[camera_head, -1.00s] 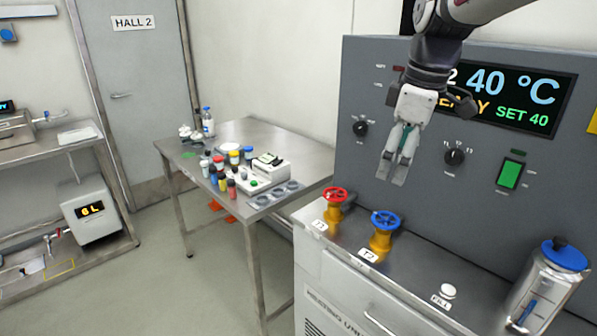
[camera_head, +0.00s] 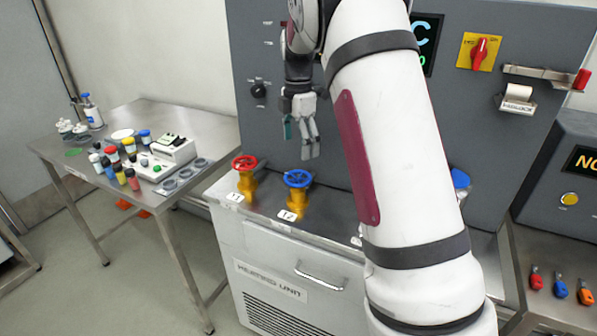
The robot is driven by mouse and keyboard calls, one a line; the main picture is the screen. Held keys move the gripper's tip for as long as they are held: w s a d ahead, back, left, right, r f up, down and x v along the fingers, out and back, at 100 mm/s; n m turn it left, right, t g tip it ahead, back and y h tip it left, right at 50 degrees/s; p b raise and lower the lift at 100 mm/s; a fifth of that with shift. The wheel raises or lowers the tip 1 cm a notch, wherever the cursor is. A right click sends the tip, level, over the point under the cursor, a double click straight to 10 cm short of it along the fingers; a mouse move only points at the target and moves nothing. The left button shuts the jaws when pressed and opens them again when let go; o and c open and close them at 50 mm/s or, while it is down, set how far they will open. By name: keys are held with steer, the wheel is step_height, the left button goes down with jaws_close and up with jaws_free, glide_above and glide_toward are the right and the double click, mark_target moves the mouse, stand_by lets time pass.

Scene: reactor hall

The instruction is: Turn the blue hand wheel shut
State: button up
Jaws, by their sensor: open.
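The blue hand wheel (camera_head: 298,178) sits on a yellow valve body on the steel top of the heating unit (camera_head: 330,222), behind a label that appears to read T2. A red hand wheel (camera_head: 244,162) on a like yellow valve stands to its left. My gripper (camera_head: 301,148) is open and empty, fingers pointing down, above and slightly behind the blue wheel, apart from it. I cannot tell from the view whether the valve is open or shut. My arm hides part of the panel and the unit's right side.
A side table (camera_head: 95,133) at left holds several small bottles and a white device (camera_head: 168,158). The grey control panel (camera_head: 262,60) rises behind the wheels. At right are a red rotary switch (camera_head: 481,52) and several coloured items on a bench.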

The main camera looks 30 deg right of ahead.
mark_target(298, 176)
step_height(298, 176, down, 9)
steer(key=shift+f+p, duration=0.1)
steer(key=shift+p, duration=0.45)
steer(key=c, duration=1.1)
